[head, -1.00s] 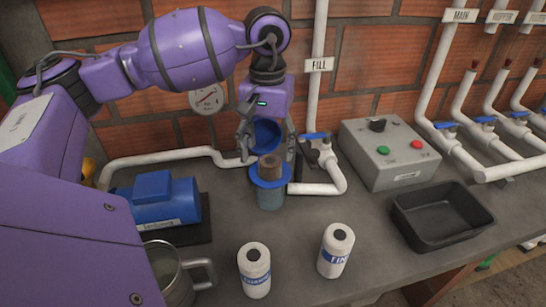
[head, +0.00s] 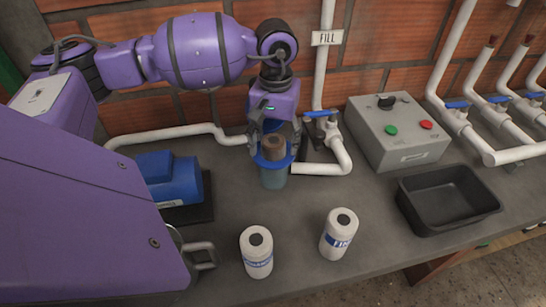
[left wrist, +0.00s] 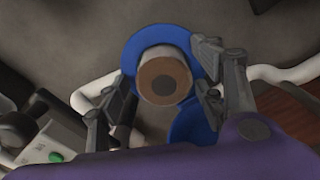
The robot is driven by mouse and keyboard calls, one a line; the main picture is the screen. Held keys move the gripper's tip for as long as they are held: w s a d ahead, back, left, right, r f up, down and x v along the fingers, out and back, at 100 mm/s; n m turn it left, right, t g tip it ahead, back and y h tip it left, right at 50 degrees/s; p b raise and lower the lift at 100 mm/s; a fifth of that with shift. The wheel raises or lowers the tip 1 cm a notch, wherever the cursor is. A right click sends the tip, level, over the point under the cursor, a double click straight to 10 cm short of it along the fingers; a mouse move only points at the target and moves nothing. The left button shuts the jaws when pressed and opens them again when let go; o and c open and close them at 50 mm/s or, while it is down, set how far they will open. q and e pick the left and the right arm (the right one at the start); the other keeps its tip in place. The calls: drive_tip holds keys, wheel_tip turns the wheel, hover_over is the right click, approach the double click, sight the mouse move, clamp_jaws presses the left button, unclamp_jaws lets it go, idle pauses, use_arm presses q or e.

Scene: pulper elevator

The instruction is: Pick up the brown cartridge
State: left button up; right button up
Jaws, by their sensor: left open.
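The brown cartridge (head: 275,143) stands upright in a clear housing (head: 273,181) with a blue collar (head: 262,163). Its round top with a dark centre shows in the left wrist view (left wrist: 152,85). My left gripper (head: 275,150) is open, pointing down over the housing, with one finger on each side of the cartridge's upper part. In the left wrist view the fingers (left wrist: 165,90) flank it with gaps. The cartridge's lower part is hidden in the housing. A blue disc-shaped part (left wrist: 195,132) lies beside the collar. My right gripper is not in view.
A white pipe with a blue-handled valve (head: 321,115) runs close to the housing's right. A blue motor (head: 172,180) is on the left. Two white labelled canisters (head: 257,253) (head: 338,235) stand in front. A grey control box (head: 400,135) and a black tray (head: 445,207) are on the right.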

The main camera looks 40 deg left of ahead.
use_arm(q)
clamp_jaws()
idle(0.4)
drive_tip(key=shift+r, duration=0.1)
